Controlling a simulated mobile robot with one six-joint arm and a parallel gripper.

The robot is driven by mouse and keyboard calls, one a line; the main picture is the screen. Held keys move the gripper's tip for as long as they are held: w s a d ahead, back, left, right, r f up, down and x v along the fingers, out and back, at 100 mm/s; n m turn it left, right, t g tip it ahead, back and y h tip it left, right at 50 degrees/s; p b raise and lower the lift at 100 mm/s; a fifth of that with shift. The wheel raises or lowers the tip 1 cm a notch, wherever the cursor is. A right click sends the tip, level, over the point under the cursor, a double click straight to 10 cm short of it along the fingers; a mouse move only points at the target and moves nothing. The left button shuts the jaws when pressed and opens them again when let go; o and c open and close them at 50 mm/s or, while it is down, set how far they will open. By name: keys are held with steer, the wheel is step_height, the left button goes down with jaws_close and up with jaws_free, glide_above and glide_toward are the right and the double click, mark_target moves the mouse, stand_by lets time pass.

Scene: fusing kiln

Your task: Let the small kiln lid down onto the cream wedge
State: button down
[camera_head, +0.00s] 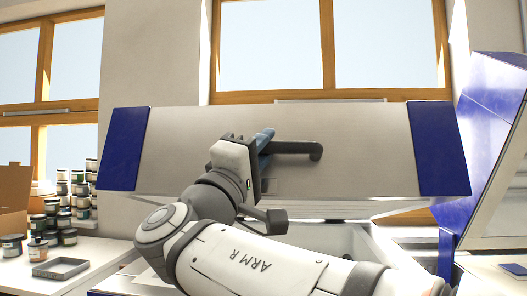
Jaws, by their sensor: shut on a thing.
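The small kiln lid (375,150), a wide grey panel with dark blue ends, is raised and faces me at a tilt. Its dark bar handle (300,148) sticks out near the middle of the panel. My gripper (266,142) is shut on the left part of this handle, and its fingers partly cover it. Beneath the lid's lower edge there is an open gap above the pale kiln body (330,240). I cannot make out the cream wedge; my arm covers much of the kiln's front and rim.
A second, larger blue and grey lid (490,140) stands raised at the right. On the left bench are stacked jars (52,215), a cardboard box (12,205) and a shallow grey tray (60,268). Windows and a wall lie behind the kiln.

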steer(key=shift+s+f+b, duration=0.35)
steer(key=shift+f+b, duration=0.3)
steer(key=shift+f, duration=0.25)
steer(key=shift+s+f+b, duration=0.35)
steer(key=shift+f+b, duration=0.25)
steer(key=shift+f, duration=0.3)
steer(key=c, duration=1.6)
jaws_free()
steer(key=shift+o, duration=0.2)
steer(key=p+v, duration=0.1)
steer(key=v, duration=0.6)
steer(key=shift+s+a+f, duration=0.15)
steer(key=shift+s+f, duration=0.05)
steer(key=shift+s, duration=0.1)
